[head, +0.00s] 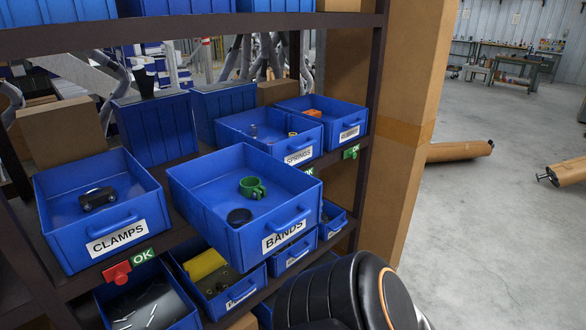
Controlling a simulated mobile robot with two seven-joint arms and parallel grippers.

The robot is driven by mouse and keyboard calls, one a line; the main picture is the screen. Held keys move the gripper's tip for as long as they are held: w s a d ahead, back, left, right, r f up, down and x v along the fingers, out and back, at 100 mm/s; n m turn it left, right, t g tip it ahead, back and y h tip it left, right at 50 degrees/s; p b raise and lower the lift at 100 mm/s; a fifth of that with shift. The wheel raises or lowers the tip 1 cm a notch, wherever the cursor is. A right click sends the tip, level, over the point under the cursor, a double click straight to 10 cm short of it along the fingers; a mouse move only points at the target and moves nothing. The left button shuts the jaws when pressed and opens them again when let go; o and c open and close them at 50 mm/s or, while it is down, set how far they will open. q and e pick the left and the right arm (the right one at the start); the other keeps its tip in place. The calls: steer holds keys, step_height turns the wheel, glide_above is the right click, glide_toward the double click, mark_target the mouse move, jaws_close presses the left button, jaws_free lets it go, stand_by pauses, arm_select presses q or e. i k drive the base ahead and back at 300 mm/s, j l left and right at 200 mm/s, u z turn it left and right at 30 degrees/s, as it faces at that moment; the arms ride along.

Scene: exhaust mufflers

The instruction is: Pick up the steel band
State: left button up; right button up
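The blue bin labelled BANDS (205,208) sticks out from the shelf, further forward than the bins beside it. Inside it are a green ring-shaped piece (252,187) with a small side lug, near the middle, and a dark, plain ring (239,217) near the front wall. The two lie apart. No bright bare-metal band shows in the bin, and I cannot tell from colour which ring is steel. Neither gripper is in view. A black rounded arm link of mine with an orange ring fills the bottom right of the head view.
The CLAMPS bin (62,232), holding a black part (98,198), stands left. The SPRINGS bin (243,143) is behind right. Lower bins, one with a yellow item (204,265), sit underneath. A brown post (411,130) stands right of the shelf; open floor (490,240) lies beyond.

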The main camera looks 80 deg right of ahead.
mark_target(238, 214)
steer(key=z, duration=2.05)
steer(key=l+u, duration=0.7)
steer(key=u, duration=0.2)
